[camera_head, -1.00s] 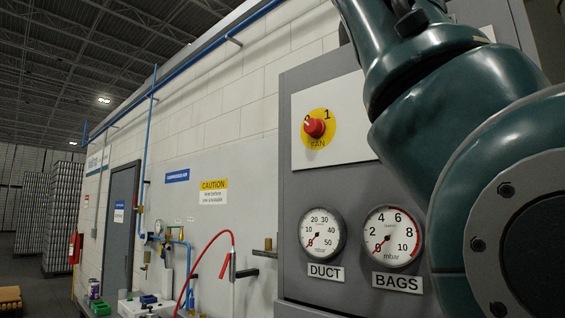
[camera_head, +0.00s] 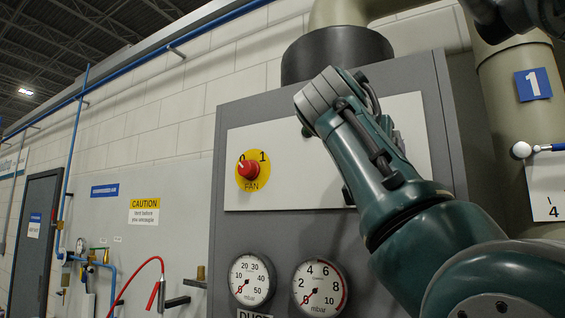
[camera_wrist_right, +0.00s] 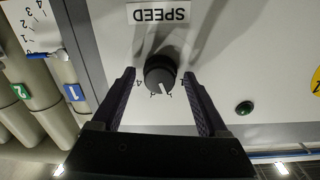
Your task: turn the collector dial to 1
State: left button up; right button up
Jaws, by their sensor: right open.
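In the right wrist view, which is upside down, a black round dial (camera_wrist_right: 160,72) sits on a white panel under a "SPEED" label (camera_wrist_right: 158,13). A 4 and a 1 show at its sides; a white mark shows on its rim, its exact setting hard to read. My right gripper (camera_wrist_right: 159,75) is open, its fingers on either side of the dial; contact cannot be told. In the head view my right arm covers that part of the white panel (camera_head: 285,140) and hides the gripper. A red FAN knob (camera_head: 248,170) on a yellow disc points toward 0. My left gripper is not in view.
A grey cabinet (camera_head: 222,230) carries the panel and two gauges, DUCT (camera_head: 251,280) and another (camera_head: 320,288). A green button (camera_wrist_right: 244,107) is beside the dial. Pipes with a blue "1" sign (camera_head: 533,85) and a lever (camera_head: 545,148) stand at right.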

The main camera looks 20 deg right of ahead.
grip_shut()
dwell(0.4)
jog(key=shift+n+b, duration=0.7)
jog(key=shift+n, duration=3.3)
grip_release()
